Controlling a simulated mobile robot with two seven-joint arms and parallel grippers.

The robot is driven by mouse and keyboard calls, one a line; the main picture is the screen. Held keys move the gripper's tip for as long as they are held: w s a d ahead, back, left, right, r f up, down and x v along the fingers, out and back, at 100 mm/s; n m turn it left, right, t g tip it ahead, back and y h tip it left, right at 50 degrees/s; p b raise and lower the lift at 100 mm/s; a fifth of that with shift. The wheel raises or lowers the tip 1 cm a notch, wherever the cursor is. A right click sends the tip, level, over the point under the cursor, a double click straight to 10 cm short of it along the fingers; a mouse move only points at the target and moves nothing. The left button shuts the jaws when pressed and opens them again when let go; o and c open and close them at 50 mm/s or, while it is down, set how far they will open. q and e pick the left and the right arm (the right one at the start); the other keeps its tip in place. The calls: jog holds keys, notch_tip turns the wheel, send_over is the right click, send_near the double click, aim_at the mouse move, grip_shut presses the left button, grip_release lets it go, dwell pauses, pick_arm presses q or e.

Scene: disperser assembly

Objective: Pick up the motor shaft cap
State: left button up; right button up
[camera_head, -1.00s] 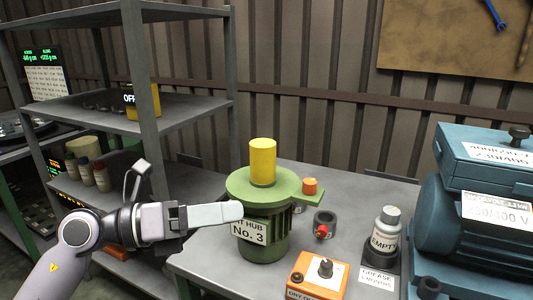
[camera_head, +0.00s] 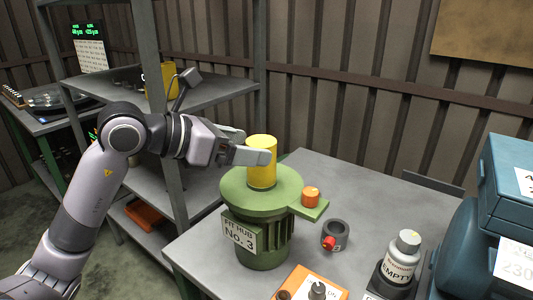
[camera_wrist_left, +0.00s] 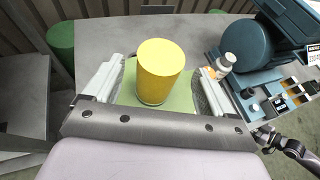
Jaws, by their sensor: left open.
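The motor shaft cap is a yellow cylinder (camera_head: 261,172) standing upright on top of the green motor (camera_head: 235,200) labelled "No. 3". My left gripper (camera_head: 256,146) is open at the height of the cap's upper part, with its near finger in front of the cap in the head view. In the left wrist view the cap (camera_wrist_left: 160,72) stands between the two spread fingers, with visible gaps on both sides. I cannot see either finger touching it. My right gripper does not show in the head view.
An orange knob (camera_head: 310,196) sits on the motor's side arm. A grey ring with a red part (camera_head: 335,236), a white bottle (camera_head: 402,258), an orange control box (camera_head: 318,281) and a large blue machine (camera_head: 495,230) stand to the right. A grey shelf (camera_head: 215,93) is behind my arm.

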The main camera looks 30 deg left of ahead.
pick_arm(q)
jog(key=x, duration=0.1)
jog(key=p+x, duration=0.1)
jog(key=x, duration=0.3)
jog(key=shift+w+d+r+p, duration=0.1)
jog(key=shift+w+r+p, duration=0.05)
jog(key=shift+r+p, duration=0.15)
jog(key=shift+w+d+f, duration=0.1)
jog(key=shift+w+f, duration=0.1)
jog(key=shift+w, duration=0.05)
jog(key=c, duration=1.1)
